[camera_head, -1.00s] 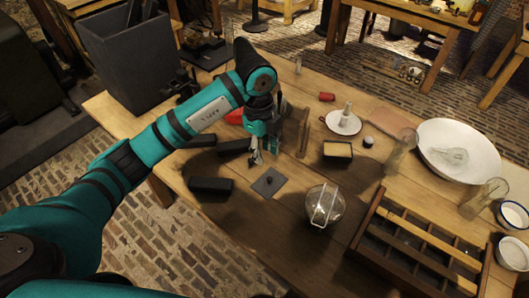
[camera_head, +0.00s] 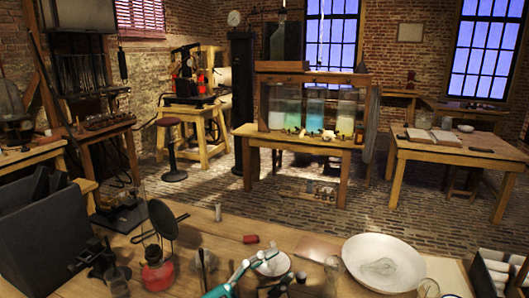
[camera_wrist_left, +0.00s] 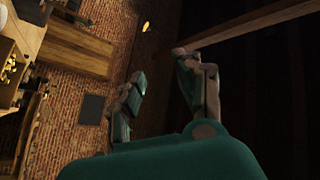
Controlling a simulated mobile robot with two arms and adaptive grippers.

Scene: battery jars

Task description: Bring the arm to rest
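My left gripper (camera_head: 270,272) shows at the bottom edge of the head view, with teal and dark finger parts in front of the workbench. In the left wrist view its two teal fingers (camera_wrist_left: 160,68) stand apart with nothing between them, so it is open and empty. Brick wall and a dark area show beyond the fingers there. Most of my left arm is out of the head view. My right gripper is in neither view.
A dark grey bin (camera_head: 45,245) stands left. Glass jars (camera_head: 315,112) stand on a far table.

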